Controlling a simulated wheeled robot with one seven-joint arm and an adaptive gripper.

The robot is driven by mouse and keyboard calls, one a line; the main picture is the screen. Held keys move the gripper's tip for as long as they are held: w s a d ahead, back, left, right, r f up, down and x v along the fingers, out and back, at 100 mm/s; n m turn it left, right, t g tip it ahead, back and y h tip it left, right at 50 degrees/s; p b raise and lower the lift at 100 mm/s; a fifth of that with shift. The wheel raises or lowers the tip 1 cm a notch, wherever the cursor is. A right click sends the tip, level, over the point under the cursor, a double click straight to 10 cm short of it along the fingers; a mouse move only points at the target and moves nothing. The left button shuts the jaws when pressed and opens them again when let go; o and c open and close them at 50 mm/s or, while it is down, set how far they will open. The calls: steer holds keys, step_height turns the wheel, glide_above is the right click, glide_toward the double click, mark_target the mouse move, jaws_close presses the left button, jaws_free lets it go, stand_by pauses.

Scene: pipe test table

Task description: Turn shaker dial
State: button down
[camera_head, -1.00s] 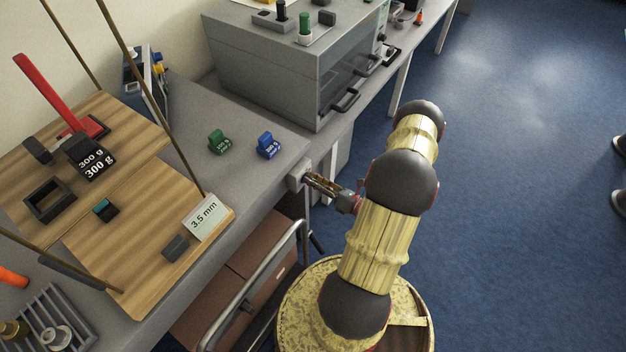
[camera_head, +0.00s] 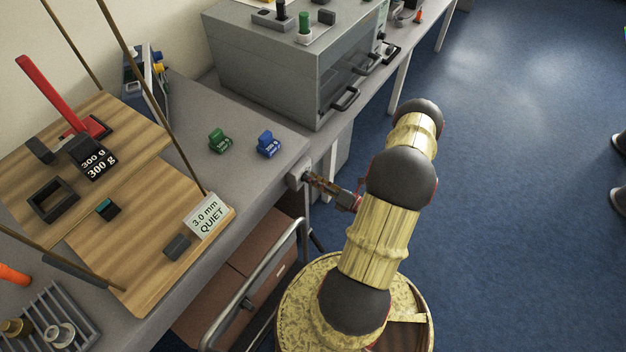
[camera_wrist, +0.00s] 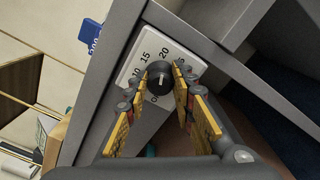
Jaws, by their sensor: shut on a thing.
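The shaker dial (camera_wrist: 160,76) is a round dark knob with a light pointer mark. It sits on a white plate (camera_wrist: 143,62) with numbers such as 10, 15 and 20, on the grey bench edge; the plate shows in the head view (camera_head: 294,178). My gripper (camera_wrist: 167,72) has its yellow-padded fingers around the dial and is shut on it. In the head view my gripper (camera_head: 311,178) reaches the bench edge from the right; the dial is hidden there. A white card (camera_head: 207,216) on the wooden board reads "3.0 mm QUIET".
Wooden boards (camera_head: 150,245) with rods, black 300 g weights (camera_head: 92,158) and a red lever (camera_head: 50,92) are at left. Green (camera_head: 219,141) and blue (camera_head: 268,145) weights stand on the bench. A grey cabinet (camera_head: 260,70) is behind; a metal rail (camera_head: 262,270) is below.

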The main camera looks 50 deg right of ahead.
steer(key=c, duration=1.5)
jaws_free()
steer(key=shift+f, duration=0.1)
steer(key=s+d, duration=0.1)
steer(key=s, duration=1.1)
